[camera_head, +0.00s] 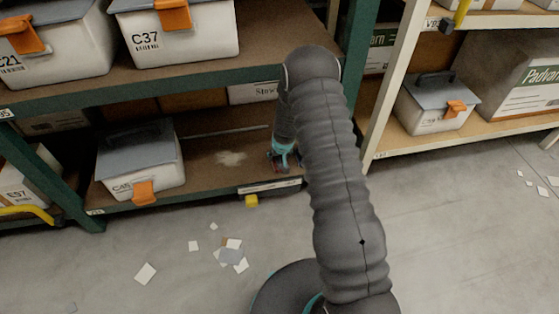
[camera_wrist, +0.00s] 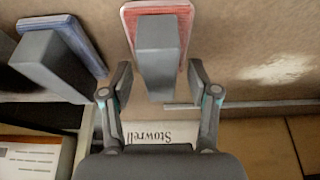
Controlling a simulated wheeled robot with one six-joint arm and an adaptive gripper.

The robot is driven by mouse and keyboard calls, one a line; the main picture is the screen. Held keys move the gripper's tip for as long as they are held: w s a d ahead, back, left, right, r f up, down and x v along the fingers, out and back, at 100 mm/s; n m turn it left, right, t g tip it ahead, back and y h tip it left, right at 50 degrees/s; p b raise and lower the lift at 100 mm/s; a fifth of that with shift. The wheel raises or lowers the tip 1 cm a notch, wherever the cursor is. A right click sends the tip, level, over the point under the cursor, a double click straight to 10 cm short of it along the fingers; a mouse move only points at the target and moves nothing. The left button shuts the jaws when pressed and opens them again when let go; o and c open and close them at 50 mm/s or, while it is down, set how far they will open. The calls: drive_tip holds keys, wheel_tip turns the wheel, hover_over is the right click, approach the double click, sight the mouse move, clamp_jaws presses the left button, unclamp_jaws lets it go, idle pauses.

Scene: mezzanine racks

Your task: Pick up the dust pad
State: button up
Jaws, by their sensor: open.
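In the wrist view a pad with a red base and a grey block handle (camera_wrist: 157,48) lies on the brown shelf board. My gripper (camera_wrist: 161,76) is open, with one finger on each side of the grey handle. I cannot tell whether the fingers touch it. A second pad, with a blue edge and a grey block handle (camera_wrist: 56,62), lies to the left, outside the fingers. I cannot tell by looks which one is the dust pad. In the head view my gripper (camera_head: 283,160) is low at the lower shelf, and the pads are mostly hidden there.
A pale dusty patch (camera_head: 231,158) marks the lower shelf (camera_head: 205,180). Bin C45 (camera_head: 140,160) stands left on it, and bin C37 (camera_head: 180,32) is on the shelf above. A Stowrell box (camera_head: 252,92) is at the back.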

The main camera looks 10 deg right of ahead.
drive_tip(key=shift+f, duration=0.25)
idle(0.4)
clamp_jaws()
